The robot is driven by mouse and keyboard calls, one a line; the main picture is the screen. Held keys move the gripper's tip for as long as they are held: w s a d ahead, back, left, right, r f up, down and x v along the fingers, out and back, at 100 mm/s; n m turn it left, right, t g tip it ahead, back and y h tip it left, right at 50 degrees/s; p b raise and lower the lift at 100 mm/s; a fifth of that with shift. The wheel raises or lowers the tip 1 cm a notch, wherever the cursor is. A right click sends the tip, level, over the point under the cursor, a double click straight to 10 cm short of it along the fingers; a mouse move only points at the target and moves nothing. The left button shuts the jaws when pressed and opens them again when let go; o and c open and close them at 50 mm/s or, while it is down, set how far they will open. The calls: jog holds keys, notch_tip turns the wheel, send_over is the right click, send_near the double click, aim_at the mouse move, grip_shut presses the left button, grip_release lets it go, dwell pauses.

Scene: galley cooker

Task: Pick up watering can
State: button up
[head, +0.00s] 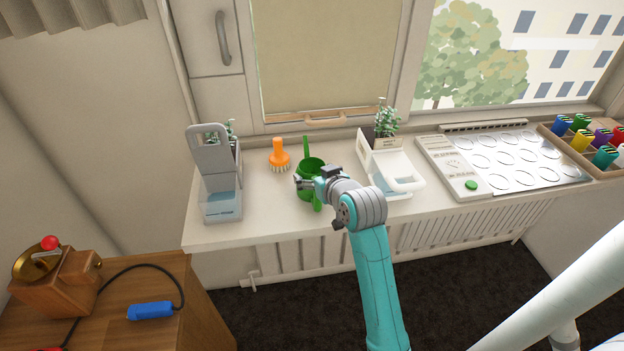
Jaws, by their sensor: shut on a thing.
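The green watering can (311,164) is at the middle of the white windowsill counter, with a thin green part rising at its back. My gripper (309,183) is at the can, coming from the front right, and is shut on it. The gripper and wrist hide part of the can's body. Whether the can's base touches the counter I cannot tell.
An orange brush (279,156) stands just left of the can. A grey-and-clear container (222,205) is farther left. A white holder (402,182) and a plant (386,120) are to the right, then a panel with round outlines (510,160) and a box of coloured cylinders (602,168).

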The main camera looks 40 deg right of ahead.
jog(key=shift+r, duration=5.05)
